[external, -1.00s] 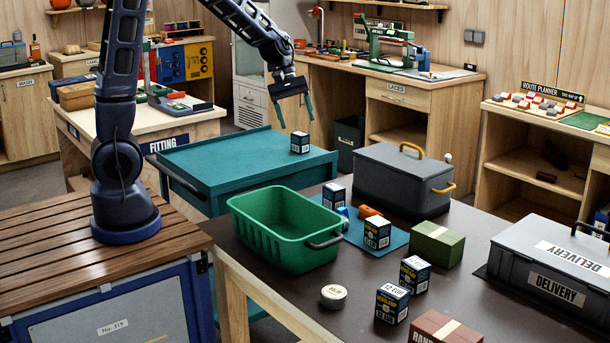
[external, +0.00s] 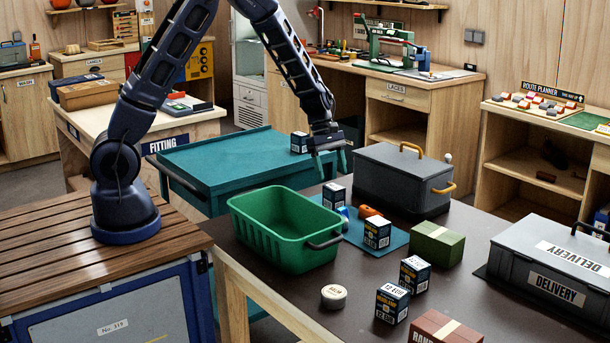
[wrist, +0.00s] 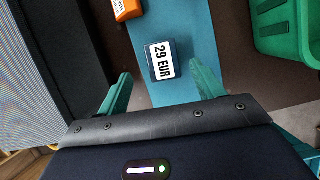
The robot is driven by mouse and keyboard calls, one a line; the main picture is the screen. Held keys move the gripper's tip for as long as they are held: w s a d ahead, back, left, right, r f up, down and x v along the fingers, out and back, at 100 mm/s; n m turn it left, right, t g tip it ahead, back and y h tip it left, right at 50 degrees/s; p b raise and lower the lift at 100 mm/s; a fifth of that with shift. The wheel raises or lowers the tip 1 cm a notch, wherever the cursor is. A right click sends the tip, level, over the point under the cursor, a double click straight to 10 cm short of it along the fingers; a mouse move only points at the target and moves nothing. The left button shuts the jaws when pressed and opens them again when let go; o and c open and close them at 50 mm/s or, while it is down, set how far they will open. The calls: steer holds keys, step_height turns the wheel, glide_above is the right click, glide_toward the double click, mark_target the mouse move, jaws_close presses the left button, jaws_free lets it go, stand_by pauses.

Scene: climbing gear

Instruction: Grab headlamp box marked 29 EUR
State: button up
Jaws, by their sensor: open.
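The headlamp box marked 29 EUR (wrist: 162,60) stands on a teal mat (wrist: 195,15), its price label facing up in the wrist view. In the external view a small dark box (external: 334,195) at the back of the mat (external: 393,240) appears to be this one. My gripper (external: 331,167) is open and empty above it, fingers pointing down. In the wrist view the box lies between and just beyond the fingertips of my gripper (wrist: 159,74), apart from both.
A grey case (external: 403,178) stands close on one side, a green crate (external: 283,230) on the other. An orange item (external: 370,211) is nearby. Similar dark boxes stand on the mat (external: 377,234), on the dark table (external: 392,303) (external: 415,274) and on the teal cart (external: 299,142).

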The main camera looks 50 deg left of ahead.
mark_target(335, 186)
steer(key=x, duration=0.3)
steer(key=shift+f, duration=0.25)
steer(key=shift+a+x, duration=0.15)
steer(key=shift+x, duration=1.2)
steer(key=shift+a+x, duration=0.15)
steer(key=shift+x, duration=1.2)
steer(key=shift+s+f, duration=0.1)
steer(key=shift+f, duration=0.05)
steer(key=c, duration=1.1)
